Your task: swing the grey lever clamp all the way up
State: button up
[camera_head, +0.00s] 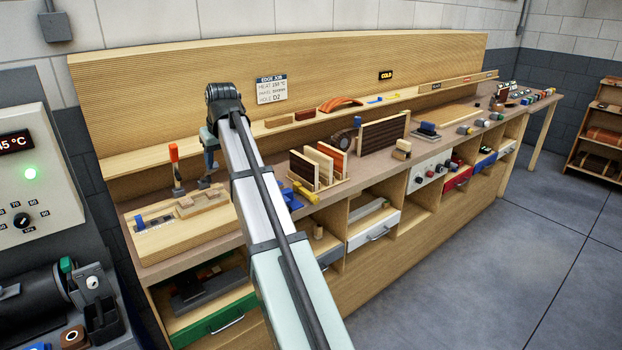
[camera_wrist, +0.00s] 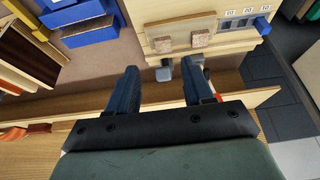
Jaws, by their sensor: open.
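The grey lever clamp (camera_head: 204,182) stands at the back of the pale wooden fixture block (camera_head: 170,241); its base shows in the head view, its upper part is largely hidden by my gripper. In the wrist view a small grey part (camera_wrist: 165,73) shows between my fingertips, beside the block's edge. My gripper (camera_head: 209,152) is over this clamp, pointing down. In the wrist view its two dark blue fingers (camera_wrist: 160,66) are apart, one either side of the grey part. I cannot tell whether they touch it.
A red-handled clamp (camera_head: 174,154) stands upright just left of the grey one; a bit of red shows behind my right finger in the wrist view. The backboard (camera_head: 150,100) rises behind.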

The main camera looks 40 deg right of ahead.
jog(key=s+d+f+m+t, duration=0.1)
jog(key=d+f, duration=0.3)
jog(key=d, duration=0.5)
jog(key=s+d+f+m+t+h, duration=0.1)
jog(key=d+f, duration=0.4)
jog(key=d, duration=0.5)
jog(key=s+d+f+m+t, duration=0.1)
jog(key=d+f, duration=0.4)
jog(key=d, duration=0.5)
jog(key=shift+s+m, duration=0.8)
jog(key=shift+m, duration=0.1)
jog(key=shift+a, duration=0.1)
